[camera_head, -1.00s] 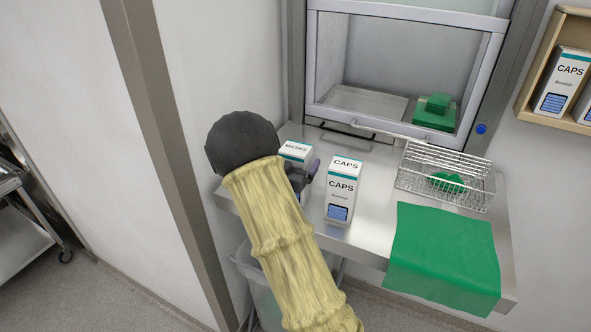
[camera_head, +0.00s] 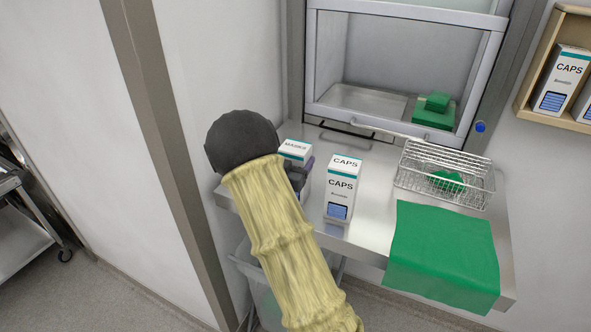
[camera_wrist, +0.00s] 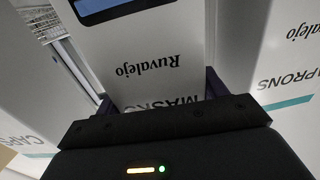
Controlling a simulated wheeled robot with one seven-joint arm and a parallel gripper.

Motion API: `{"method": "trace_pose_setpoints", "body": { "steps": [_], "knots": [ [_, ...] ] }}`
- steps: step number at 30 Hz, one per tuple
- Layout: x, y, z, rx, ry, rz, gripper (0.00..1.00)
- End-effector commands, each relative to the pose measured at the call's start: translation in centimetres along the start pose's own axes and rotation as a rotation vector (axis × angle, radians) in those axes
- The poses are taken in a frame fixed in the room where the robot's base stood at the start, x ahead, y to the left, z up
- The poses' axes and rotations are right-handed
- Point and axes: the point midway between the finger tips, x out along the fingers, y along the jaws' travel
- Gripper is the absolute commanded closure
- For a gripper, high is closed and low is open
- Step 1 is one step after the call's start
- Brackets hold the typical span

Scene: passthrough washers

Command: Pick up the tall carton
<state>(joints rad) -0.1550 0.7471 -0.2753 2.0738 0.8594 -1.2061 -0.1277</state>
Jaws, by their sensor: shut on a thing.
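A white MASKS carton (camera_head: 296,149) with a teal band stands at the left of the steel shelf, partly hidden by my arm. My gripper (camera_wrist: 160,100) is shut on this MASKS carton (camera_wrist: 145,52), with one finger on each side; part of the gripper (camera_head: 302,170) shows beside the carton in the head view. A white CAPS carton (camera_head: 341,188) stands upright just to the right, apart from the gripper. In the wrist view, an APRONS carton (camera_wrist: 290,75) is close on the right and the CAPS carton (camera_wrist: 25,125) is at the left. The MASKS carton's base is hidden.
A wire basket (camera_head: 445,175) holding a green item and a green cloth (camera_head: 443,255) are on the right of the steel shelf (camera_head: 375,205). The hatch (camera_head: 400,75) behind holds green packs (camera_head: 434,112). A wall shelf (camera_head: 530,95) holds more cartons.

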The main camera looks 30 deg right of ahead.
Motion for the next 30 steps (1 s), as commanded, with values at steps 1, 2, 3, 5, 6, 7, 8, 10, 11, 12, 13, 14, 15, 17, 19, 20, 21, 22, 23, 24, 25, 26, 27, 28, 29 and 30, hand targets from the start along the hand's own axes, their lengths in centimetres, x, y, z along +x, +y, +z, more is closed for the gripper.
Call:
{"method": "trace_pose_setpoints", "body": {
  "steps": [1, 2, 3, 5, 6, 7, 8, 10, 11, 12, 13, 14, 15, 17, 19, 20, 21, 22, 23, 24, 25, 26, 27, 28, 29, 30],
  "knots": [
    [0.0, 0.0, -0.1, 0.001, 0.002, 0.001, 0.59],
    [0.1, 0.0, -0.1, 0.001, 0.002, 0.001, 0.59],
    [0.1, 0.1, -0.2, 0.001, 0.002, 0.001, 0.59],
    [0.1, 0.1, -0.5, 0.002, 0.003, 0.002, 0.59],
    [0.1, 0.1, -0.8, 0.003, 0.003, 0.002, 0.59],
    [0.1, 0.1, -1.0, 0.004, 0.003, 0.002, 0.59],
    [0.1, 0.1, -1.2, 0.004, 0.003, 0.002, 0.59],
    [0.1, 0.1, -2.0, 0.005, 0.004, 0.002, 0.59],
    [0.1, 0.1, -2.5, 0.006, 0.005, 0.001, 0.59],
    [0.1, 0.1, -3.0, 0.006, 0.004, 0.001, 0.59],
    [0.1, 0.1, -3.6, 0.007, 0.006, 0.001, 0.59],
    [0.1, 0.1, -4.1, 0.006, 0.006, 0.002, 0.59],
    [0.1, 0.1, -4.8, 0.007, 0.005, 0.001, 0.59],
    [0.1, 0.1, -5.9, 0.008, 0.006, 0.002, 0.59],
    [0.1, 0.1, -7.1, 0.007, 0.006, 0.003, 0.59],
    [0.1, 0.1, -7.5, 0.007, 0.004, 0.002, 0.59],
    [0.1, 0.1, -8.2, 0.006, 0.005, 0.001, 0.59],
    [0.1, 0.1, -8.6, 0.006, 0.005, 0.002, 0.59],
    [0.1, 0.1, -8.9, 0.004, 0.004, 0.002, 0.59],
    [0.1, 0.1, -9.3, 0.004, 0.003, 0.002, 0.59],
    [0.1, 0.1, -9.6, 0.004, 0.003, 0.002, 0.59],
    [0.1, 0.1, -9.8, 0.002, 0.003, 0.002, 0.59],
    [0.1, 0.1, -9.9, 0.001, 0.002, 0.002, 0.59],
    [0.1, 0.1, -10.0, 0.001, 0.002, 0.002, 0.59],
    [0.1, 0.1, -10.1, 0.001, 0.002, 0.002, 0.59],
    [0.1, 0.1, -10.1, 0.001, 0.002, 0.002, 0.59]
  ]
}}
